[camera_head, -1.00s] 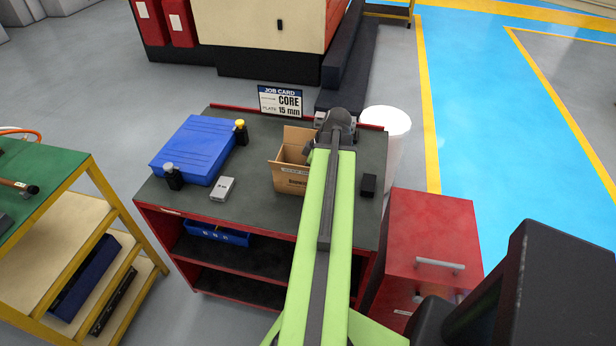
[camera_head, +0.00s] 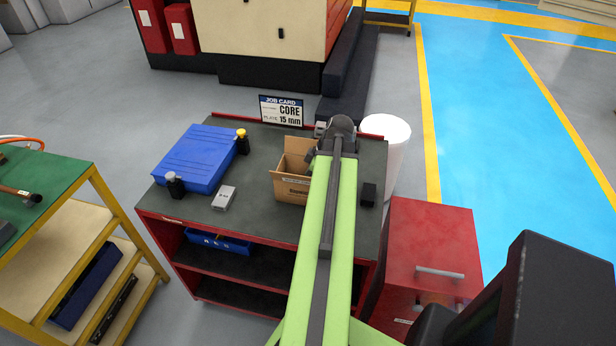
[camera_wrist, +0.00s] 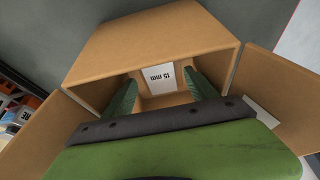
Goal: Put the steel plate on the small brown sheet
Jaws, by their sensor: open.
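In the wrist view, an open cardboard carton (camera_wrist: 150,45) fills the middle. A small pale piece marked "15 mm" (camera_wrist: 161,78) shows inside it; I cannot tell whether it is the steel plate or a label on it. The two green fingers of my gripper (camera_wrist: 162,90) are apart at the carton's mouth, one on each side of that piece, with nothing between them. In the head view, my arm hides part of the carton (camera_head: 290,188) and most of my gripper. I cannot make out a small brown sheet in either view.
On the bench (camera_head: 262,215) are a blue case (camera_head: 196,158), a small grey box (camera_head: 224,198), dark bottles and a black block (camera_head: 368,194). A job card (camera_head: 282,110) reading "CORE, PLATE 15 mm" stands behind. A red cabinet (camera_head: 435,245) and white bin (camera_head: 391,145) are right.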

